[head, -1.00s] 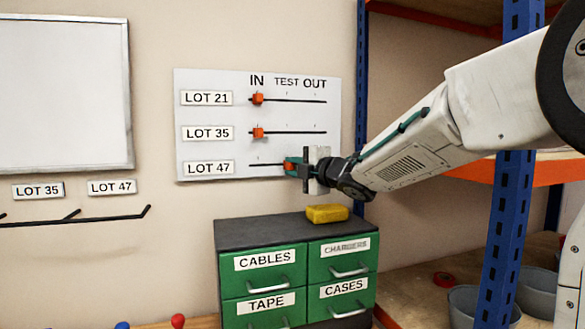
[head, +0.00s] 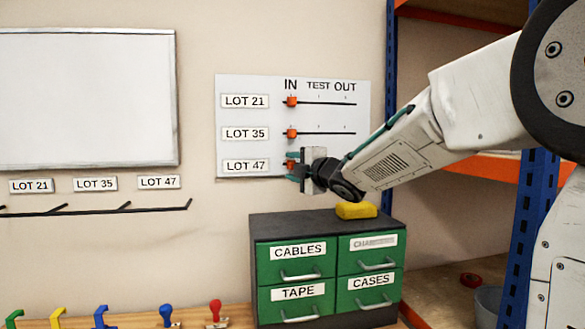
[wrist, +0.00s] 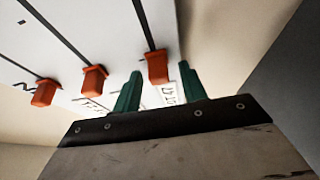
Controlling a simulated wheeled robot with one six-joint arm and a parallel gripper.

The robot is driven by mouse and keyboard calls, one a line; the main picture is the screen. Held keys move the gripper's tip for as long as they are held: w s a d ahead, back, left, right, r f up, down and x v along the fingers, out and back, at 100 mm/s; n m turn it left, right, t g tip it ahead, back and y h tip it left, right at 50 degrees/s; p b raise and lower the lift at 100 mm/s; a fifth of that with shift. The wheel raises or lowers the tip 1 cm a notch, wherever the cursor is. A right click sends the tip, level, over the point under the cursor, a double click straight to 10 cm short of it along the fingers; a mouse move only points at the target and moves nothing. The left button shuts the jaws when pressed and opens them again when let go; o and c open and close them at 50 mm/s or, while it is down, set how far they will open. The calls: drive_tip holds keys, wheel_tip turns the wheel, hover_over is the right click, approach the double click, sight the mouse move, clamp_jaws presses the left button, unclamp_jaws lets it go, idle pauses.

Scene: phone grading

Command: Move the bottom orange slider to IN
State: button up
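The white board (head: 235,88) on the wall carries three slider tracks marked IN, TEST and OUT. The bottom orange slider (head: 290,165), on the LOT 47 row, stands at the left end of its track under IN, in line with the top slider (head: 291,102) and middle slider (head: 291,133). My gripper (head: 292,164) is at the bottom slider, one green finger above it and one below, partly hiding it. In the wrist view the bottom slider (wrist: 157,67) sits between the fingertips (wrist: 159,72), with a gap visible on each side.
A green drawer cabinet (head: 295,263) stands below the board, with a yellow block (head: 356,210) on top. A shelf rack with a blue post (head: 538,200) stands to the right. A whiteboard (head: 85,95) and hook rail (head: 100,211) are on the wall at left.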

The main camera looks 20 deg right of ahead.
drive_tip(key=shift+d, duration=0.1)
drive_tip(key=v, duration=0.7)
drive_tip(key=shift+s, duration=0.4)
drive_tip(key=shift+d, duration=0.15)
drive_tip(key=s+a+f+m+g+h, duration=0.1)
drive_tip(key=s+f+m+g, duration=0.4)
drive_tip(key=s, duration=0.7)
drive_tip(key=s+a+f+m+g+h, duration=0.1)
drive_tip(key=s+f+m+g, duration=0.5)
drive_tip(key=s, duration=0.6)
drive_tip(key=s+a+f+m+g+h, duration=0.2)
drive_tip(key=s+f+m+g, duration=0.3)
drive_tip(key=s+f+m, duration=0.4)
drive_tip(key=s+a+f, duration=0.1)
drive_tip(key=s+f, duration=0.1)
drive_tip(key=s, duration=0.1)
drive_tip(key=shift+s+a+m, duration=0.2)
drive_tip(key=shift+s+m, duration=0.1)
idle(1.1)
